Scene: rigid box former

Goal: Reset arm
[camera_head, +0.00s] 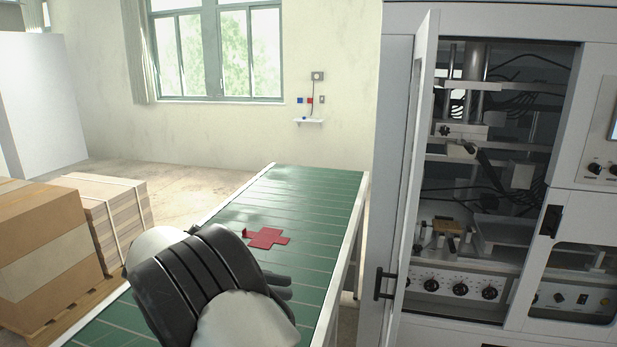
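My arm reaches up from the bottom of the head view, its white and black links covering part of the green conveyor table (315,197). My gripper (284,286) shows only as a small dark grey part at the right of the arm, over the table. The arm links hide most of it, and I cannot tell whether its fingers are open or shut. A flat red cross-shaped blank (267,238) lies on the table just beyond the arm. A small piece at its left end stands up. A gap of green surface shows between the blank and the gripper.
The box former machine (480,180) stands at the right, its narrow door (408,170) swung open toward the table. Stacked cardboard boxes (50,240) stand on a pallet (60,315) at the left. The far end of the table is clear. A small wall shelf (309,121) hangs beyond.

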